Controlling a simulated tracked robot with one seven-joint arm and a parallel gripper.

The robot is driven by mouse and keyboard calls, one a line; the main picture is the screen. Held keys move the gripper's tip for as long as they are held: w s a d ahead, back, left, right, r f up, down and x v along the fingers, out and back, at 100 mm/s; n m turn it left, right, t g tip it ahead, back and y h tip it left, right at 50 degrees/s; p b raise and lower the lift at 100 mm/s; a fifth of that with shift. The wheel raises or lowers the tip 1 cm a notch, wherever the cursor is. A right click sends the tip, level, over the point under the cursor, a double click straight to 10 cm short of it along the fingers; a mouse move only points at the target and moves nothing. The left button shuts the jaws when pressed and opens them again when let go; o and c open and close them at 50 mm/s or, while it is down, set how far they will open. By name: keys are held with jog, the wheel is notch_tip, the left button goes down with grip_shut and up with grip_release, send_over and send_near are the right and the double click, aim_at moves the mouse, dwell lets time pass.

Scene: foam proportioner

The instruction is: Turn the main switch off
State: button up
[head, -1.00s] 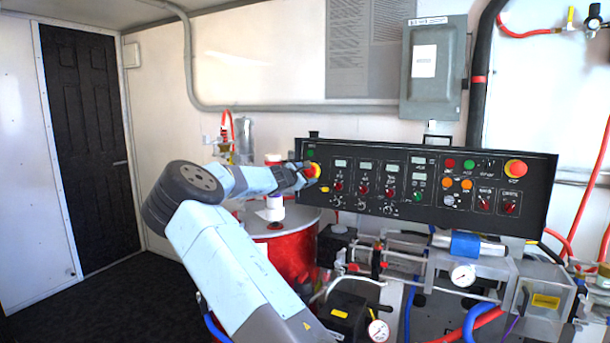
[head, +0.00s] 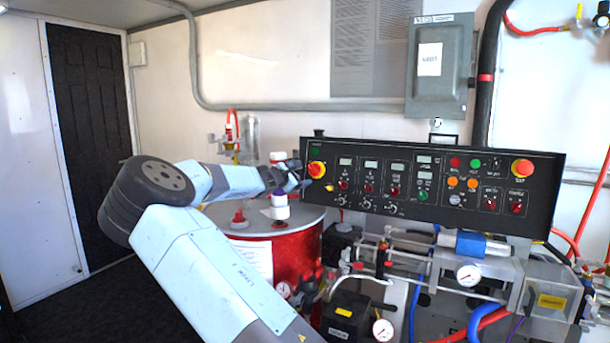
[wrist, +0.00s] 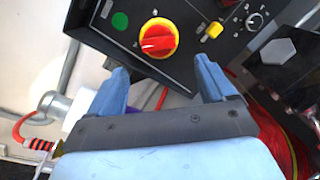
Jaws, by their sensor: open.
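The main switch (wrist: 158,38) is a red rotary knob on a round yellow plate at the left end of the black control panel; it also shows in the head view (head: 316,170). In the wrist view its red grip bar lies roughly level across the picture. My gripper (wrist: 163,80) is open and empty, its two blue fingers pointing at the panel. The knob lies beyond the fingertips, roughly centred between them, and is not gripped. In the head view my gripper (head: 300,180) is just left of the knob, and its fingers are hard to make out.
Next to the switch are a green button (wrist: 120,21) and a yellow selector (wrist: 211,31). A red drum (head: 295,256) stands below the panel's left end. Pipes and gauges (head: 469,274) crowd the space under the panel. A grey box (head: 437,70) hangs on the wall above.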

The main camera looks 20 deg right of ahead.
jog(key=v, duration=0.5)
jog(key=shift+s+a, duration=0.1)
dwell(0.4)
